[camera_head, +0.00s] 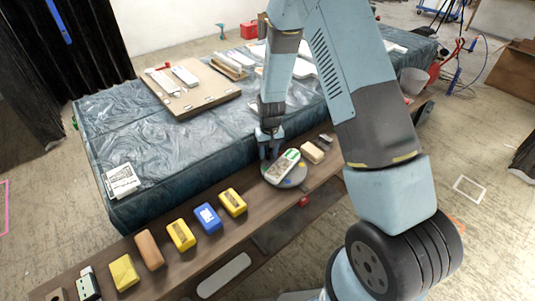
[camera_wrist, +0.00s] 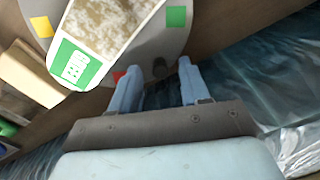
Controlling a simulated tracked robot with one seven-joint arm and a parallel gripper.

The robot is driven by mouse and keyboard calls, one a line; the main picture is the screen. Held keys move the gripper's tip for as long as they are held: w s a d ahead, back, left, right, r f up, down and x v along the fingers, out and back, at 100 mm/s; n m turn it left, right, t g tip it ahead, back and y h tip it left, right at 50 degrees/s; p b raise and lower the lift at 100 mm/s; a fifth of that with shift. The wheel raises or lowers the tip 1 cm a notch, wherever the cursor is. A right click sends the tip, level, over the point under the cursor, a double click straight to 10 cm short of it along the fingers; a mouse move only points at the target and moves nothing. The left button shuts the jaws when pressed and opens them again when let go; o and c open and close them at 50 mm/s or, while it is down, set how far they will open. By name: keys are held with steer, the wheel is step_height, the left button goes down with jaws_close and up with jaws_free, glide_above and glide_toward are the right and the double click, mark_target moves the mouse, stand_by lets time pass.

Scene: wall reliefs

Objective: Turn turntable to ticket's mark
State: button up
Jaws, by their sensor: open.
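The turntable (camera_head: 297,176) is a round grey disc on the brown plank shelf. In the wrist view the turntable (camera_wrist: 168,45) carries yellow (camera_wrist: 41,26), red (camera_wrist: 118,77) and green (camera_wrist: 176,16) square marks near its rim. A long white-edged block (camera_wrist: 105,22) with a grainy top and a green end label (camera_wrist: 76,66) lies across it. In the head view my gripper (camera_head: 269,150) is at the disc's far-left edge. I cannot tell whether it touches. No ticket is clearly identifiable.
Yellow (camera_head: 181,235), blue (camera_head: 208,219) and brown (camera_head: 149,250) blocks line the shelf left of the disc. A tan block (camera_head: 312,152) sits close on its right. A plastic-covered table (camera_head: 150,150) stands behind, with a white printed sheet (camera_head: 121,180).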

step_height(320, 180, up, 13)
steer(key=shift+d, duration=0.3)
steer(key=shift+f, duration=0.1)
steer(key=shift+c, duration=0.4)
